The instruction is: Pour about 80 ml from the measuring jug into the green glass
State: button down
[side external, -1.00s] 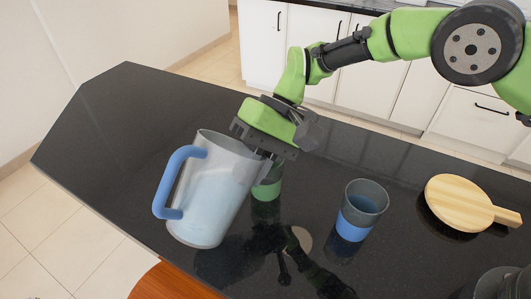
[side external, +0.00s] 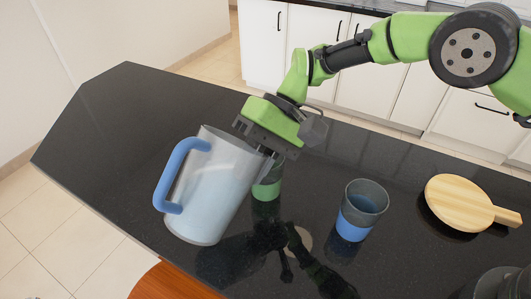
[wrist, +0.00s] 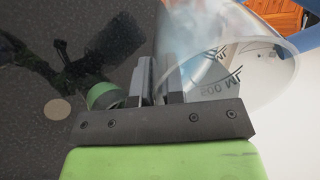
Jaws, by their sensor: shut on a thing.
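The measuring jug (side external: 216,197) is clear, with a blue handle and pale liquid inside. It is tilted to the right, held above the counter. My gripper (side external: 266,152) is shut on the jug's wall near the rim; the wrist view also shows my gripper (wrist: 160,92) and the jug (wrist: 220,50) with "500 ML" marking. The green glass (side external: 267,188) stands on the counter just right of the jug, partly hidden behind the jug and gripper. It also shows in the wrist view (wrist: 103,95). I cannot see liquid in it or a stream.
A glass with a blue band (side external: 354,222) stands on the black counter (side external: 120,130) to the right. A round wooden board (side external: 458,202) lies farther right. A small pale disc shape (wrist: 57,109) shows on the counter. The counter's left part is clear.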

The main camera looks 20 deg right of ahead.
aim_at(221, 193)
jog(key=shift+r+g+y, duration=0.3)
jog(key=shift+g+y, duration=0.2)
jog(key=shift+y, duration=0.2)
dwell(5.0)
jog(key=shift+s+a+f+t+h, duration=0.15)
jog(key=shift+t+h, duration=0.2)
jog(key=shift+h, duration=0.25)
jog(key=shift+s+a+f+t+h, duration=0.1)
jog(key=shift+t+h, duration=0.25)
jog(key=shift+h, duration=0.25)
jog(key=shift+a+f+t+h, duration=0.1)
jog(key=shift+f+t+h, duration=0.3)
jog(key=shift+f, duration=0.05)
jog(key=shift+s+a+f+h, duration=0.15)
jog(key=shift+a+f+h, duration=0.05)
jog(key=shift+a+h, duration=0.1)
jog(key=shift+s+a+r+t+h, duration=0.2)
jog(key=shift+s+a+t+h, duration=0.3)
jog(key=shift+a+t+h, duration=0.4)
jog(key=shift+s+a+r+t+h, duration=0.15)
jog(key=shift+s+a+t+h, duration=0.3)
jog(key=shift+h, duration=0.4)
jog(key=shift+s+a+r+t+h, duration=0.1)
jog(key=shift+s+a+t+h, duration=0.15)
jog(key=shift+a+t+h, duration=0.45)
jog(key=shift+d, duration=0.2)
